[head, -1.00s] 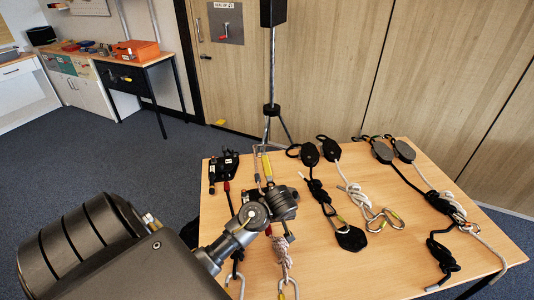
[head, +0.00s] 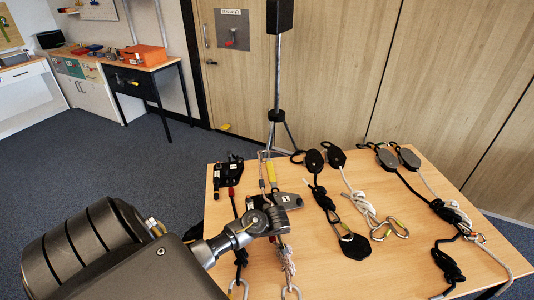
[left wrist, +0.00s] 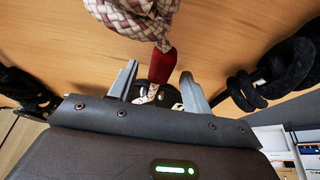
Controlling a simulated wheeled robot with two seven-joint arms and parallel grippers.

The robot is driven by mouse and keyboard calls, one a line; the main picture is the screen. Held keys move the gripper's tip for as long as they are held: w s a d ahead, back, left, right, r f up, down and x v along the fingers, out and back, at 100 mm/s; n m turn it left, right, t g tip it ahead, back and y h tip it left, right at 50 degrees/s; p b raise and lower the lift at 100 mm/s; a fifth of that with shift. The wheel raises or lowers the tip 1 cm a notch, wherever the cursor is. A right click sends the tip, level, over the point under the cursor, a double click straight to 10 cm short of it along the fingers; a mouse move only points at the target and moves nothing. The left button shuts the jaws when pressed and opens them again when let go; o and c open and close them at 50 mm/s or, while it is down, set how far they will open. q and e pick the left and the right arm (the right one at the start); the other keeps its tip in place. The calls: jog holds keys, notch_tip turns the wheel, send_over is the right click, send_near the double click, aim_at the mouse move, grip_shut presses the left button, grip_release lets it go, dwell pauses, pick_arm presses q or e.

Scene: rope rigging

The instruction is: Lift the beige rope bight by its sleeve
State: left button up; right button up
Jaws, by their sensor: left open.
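In the left wrist view the beige rope bight (left wrist: 135,18) is a thick braid at the top. Its dark red sleeve (left wrist: 164,64) hangs below it. My left gripper (left wrist: 159,76) is open, with its two grey fingers on either side of the sleeve and a visible gap at each side. The sleeve's lower end meets a pale speckled strand over a dark round part. In the head view my left gripper (head: 282,213) is over the table, and a pale speckled rope (head: 288,262) hangs below it. My right gripper is not in view.
The wooden table (head: 340,280) holds black pulleys (head: 335,158), knotted black and white ropes, carabiners (head: 397,228) and a black plate (head: 355,246). In the left wrist view a black rope coil (left wrist: 285,70) lies to the right. A black stand (head: 276,116) rises behind the table.

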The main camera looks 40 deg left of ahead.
pick_arm(q)
jog(key=shift+c, duration=1.3)
grip_shut()
